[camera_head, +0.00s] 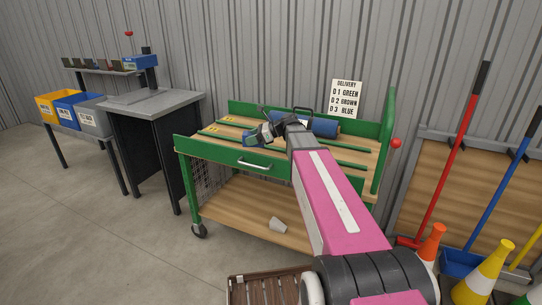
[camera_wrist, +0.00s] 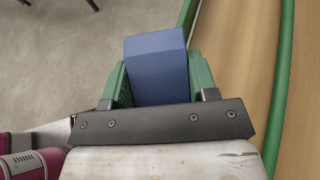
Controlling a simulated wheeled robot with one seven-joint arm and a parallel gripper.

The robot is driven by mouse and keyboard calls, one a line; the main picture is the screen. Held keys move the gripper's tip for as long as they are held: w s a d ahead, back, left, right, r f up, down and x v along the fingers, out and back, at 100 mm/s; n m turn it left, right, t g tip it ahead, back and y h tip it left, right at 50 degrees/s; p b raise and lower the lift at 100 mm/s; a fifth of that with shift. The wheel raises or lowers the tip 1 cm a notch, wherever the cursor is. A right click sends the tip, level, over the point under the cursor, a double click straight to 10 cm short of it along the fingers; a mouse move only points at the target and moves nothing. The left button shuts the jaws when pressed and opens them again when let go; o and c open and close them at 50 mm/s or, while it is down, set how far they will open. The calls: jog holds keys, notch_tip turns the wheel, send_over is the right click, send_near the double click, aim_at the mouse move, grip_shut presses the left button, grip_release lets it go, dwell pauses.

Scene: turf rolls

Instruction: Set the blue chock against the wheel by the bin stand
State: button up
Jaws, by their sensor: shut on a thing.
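The blue chock (camera_wrist: 156,68) is a blue block in the wrist view, held between the two green fingers of my gripper (camera_wrist: 157,85). In the head view my gripper (camera_head: 256,137) is above the front left part of the green cart's top, and the chock is hard to make out there. The cart's front left wheel (camera_head: 199,231) is a dark caster on the floor, on the side toward the bin stand (camera_head: 78,133). The chock is well above that wheel and apart from it. The other wheels are hidden.
A blue roll (camera_head: 326,127) lies on top. A grey-topped workbench (camera_head: 152,103) stands left of the cart. Floor (camera_head: 130,245) is clear at front left. Cones (camera_head: 484,275) stand at right.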

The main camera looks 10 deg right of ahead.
jog(key=w+d+f, duration=0.1)
jog(key=d+f, duration=0.1)
jog(key=d, duration=0.1)
jog(key=w+d+f, duration=0.1)
jog(key=d+f, duration=0.1)
jog(key=d, duration=0.2)
jog(key=w+d+f, duration=0.1)
jog(key=d+f, duration=0.1)
jog(key=d, duration=0.2)
jog(key=shift+w+f, duration=0.2)
jog(key=shift+f, duration=2.25)
jog(key=o, duration=1.1)
jog(key=shift+f, duration=0.1)
jog(key=shift+c, duration=0.2)
